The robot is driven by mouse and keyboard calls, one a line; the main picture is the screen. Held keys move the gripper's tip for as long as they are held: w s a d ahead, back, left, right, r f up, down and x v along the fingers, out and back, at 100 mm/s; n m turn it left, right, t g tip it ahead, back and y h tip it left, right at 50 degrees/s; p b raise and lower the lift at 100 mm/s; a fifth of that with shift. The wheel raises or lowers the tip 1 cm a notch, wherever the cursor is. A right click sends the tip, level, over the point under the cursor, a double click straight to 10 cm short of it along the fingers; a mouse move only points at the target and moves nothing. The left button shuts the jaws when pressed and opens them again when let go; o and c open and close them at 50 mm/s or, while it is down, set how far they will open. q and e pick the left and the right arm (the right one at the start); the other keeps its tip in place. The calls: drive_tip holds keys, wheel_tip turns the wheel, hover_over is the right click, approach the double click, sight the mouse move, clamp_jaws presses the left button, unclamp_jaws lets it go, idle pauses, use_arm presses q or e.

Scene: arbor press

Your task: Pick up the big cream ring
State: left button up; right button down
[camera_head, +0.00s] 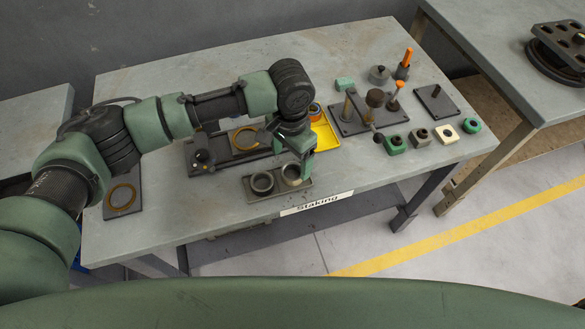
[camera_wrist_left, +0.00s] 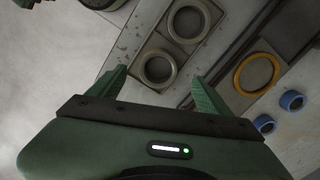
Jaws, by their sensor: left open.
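The big cream ring (camera_head: 293,184) lies on the right half of a small grey plate (camera_head: 277,193) near the table's front edge. A darker ring sits beside it on the left. My left gripper (camera_head: 300,150) is open, pointing down just above and behind the cream ring, and partly covers it in the head view. In the left wrist view, the open left gripper (camera_wrist_left: 160,82) has its two green fingers apart, with what looks like the cream ring (camera_wrist_left: 143,67) just beyond and between their tips. Nothing is between the fingers. My right gripper is out of view.
A dark tray with a brass ring (camera_head: 237,147) stands behind the plate, with a yellow bin (camera_head: 326,140) to its right. Fixtures, orange-handled tools and several small blocks (camera_head: 420,136) fill the table's right side. Another brass ring (camera_head: 122,208) lies at the left.

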use_arm(q)
drive_tip(key=f, duration=0.2)
drive_tip(key=f+p, duration=0.1)
drive_tip(key=shift+d+f, duration=0.2)
drive_tip(key=shift+f, duration=0.65)
drive_tip(key=c, duration=1.5)
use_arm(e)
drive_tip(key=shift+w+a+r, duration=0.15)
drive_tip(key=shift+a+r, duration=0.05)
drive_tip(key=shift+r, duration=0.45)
